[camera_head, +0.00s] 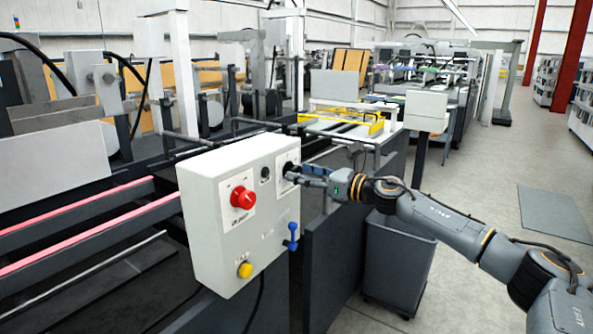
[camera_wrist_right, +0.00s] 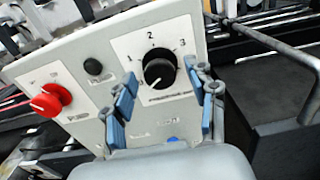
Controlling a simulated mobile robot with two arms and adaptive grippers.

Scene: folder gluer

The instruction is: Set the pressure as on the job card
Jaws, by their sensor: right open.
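A white control box (camera_head: 215,219) stands at the front of the machine. On it is a black knob (camera_wrist_right: 160,73) on a white plate marked 1, 2, 3. The knob's light pointer mark seems to point down and left, below the 1. My right gripper (camera_head: 293,174) reaches the box from the right. In the right wrist view its blue-padded fingers (camera_wrist_right: 166,85) are open, one to each side of the knob; I cannot tell if they touch it. In the head view the gripper partly hides the knob. I cannot make out a job card. My left gripper is out of view.
The box also carries a red knob (camera_head: 243,197), a small black button (camera_head: 265,172), a yellow button (camera_head: 245,270) and a blue lever (camera_head: 292,236). A grey bin (camera_head: 398,265) stands below my right arm. The floor at the right is clear around a grey mat (camera_head: 555,216).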

